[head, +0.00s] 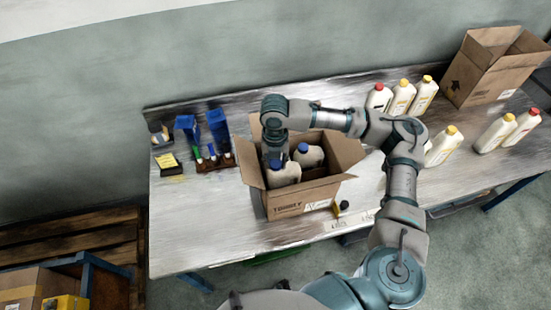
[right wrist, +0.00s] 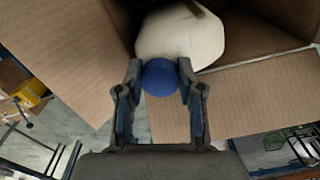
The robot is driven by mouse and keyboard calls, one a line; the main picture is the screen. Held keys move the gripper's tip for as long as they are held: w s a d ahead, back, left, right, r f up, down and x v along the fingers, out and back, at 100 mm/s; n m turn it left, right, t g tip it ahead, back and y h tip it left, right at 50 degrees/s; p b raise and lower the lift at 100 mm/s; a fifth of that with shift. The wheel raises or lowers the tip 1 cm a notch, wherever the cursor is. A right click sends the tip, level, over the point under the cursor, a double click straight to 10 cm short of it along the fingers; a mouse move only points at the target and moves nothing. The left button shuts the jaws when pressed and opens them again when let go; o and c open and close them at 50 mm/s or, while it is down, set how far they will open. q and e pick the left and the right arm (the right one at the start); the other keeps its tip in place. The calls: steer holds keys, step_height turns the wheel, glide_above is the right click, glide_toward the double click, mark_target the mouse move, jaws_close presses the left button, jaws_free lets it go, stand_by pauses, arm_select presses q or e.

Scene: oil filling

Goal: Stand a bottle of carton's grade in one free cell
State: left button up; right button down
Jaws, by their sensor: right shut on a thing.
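An open carton (head: 290,207) stands on the table with its flaps spread. Inside it, a white bottle with a blue cap (head: 286,175) is at the front left, under my right gripper (head: 275,160). A second blue-capped bottle (head: 310,157) is in the carton behind and to the right. In the right wrist view my right gripper (right wrist: 160,80) is shut on the blue cap (right wrist: 160,77), with the white bottle body (right wrist: 180,35) beyond it, between cardboard walls. Whether the held bottle rests on the carton floor is hidden. My left gripper is out of view.
Bottles with red caps (head: 378,98) and yellow caps (head: 425,95) stand at the table's right. Another open carton (head: 487,80) is at the far right. Blue bins (head: 218,128) and a small rack (head: 215,163) are at the left. The front-left table (head: 200,230) is clear.

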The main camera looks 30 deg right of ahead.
steer(key=shift+a+f, duration=0.25)
steer(key=shift+f, duration=0.55)
steer(key=shift+d+f, duration=0.15)
steer(key=shift+f, duration=0.15)
steer(key=shift+f+b, duration=0.35)
steer(key=shift+f, duration=2.45)
steer(key=c, duration=0.6)
jaws_free()
steer(key=shift+c, duration=0.2)
steer(key=shift+s, duration=0.1)
